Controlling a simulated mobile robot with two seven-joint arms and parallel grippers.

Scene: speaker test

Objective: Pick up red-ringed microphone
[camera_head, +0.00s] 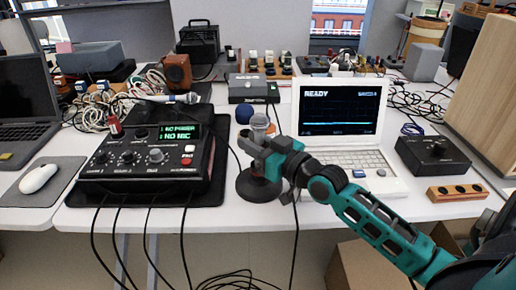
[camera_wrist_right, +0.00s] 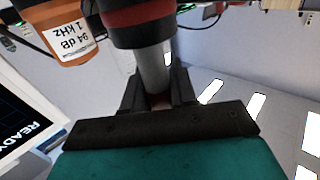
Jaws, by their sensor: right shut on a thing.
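The red-ringed microphone (camera_wrist_right: 140,22) shows in the right wrist view as a dark body with a red band and a slim grey shaft. My right gripper (camera_wrist_right: 157,82) is shut on that grey shaft, with one finger on each side. In the head view my right gripper (camera_head: 262,148) is at the middle of the table, above a dark round base (camera_head: 258,188). My left gripper is not in view.
An orange cylinder (camera_wrist_right: 65,32) labelled 94 dB 1 kHz is close beside the microphone. A white laptop (camera_head: 338,110) stands right of the gripper. A black mixer (camera_head: 150,160) with cables is at left. A blue-banded microphone (camera_head: 178,98) lies behind it.

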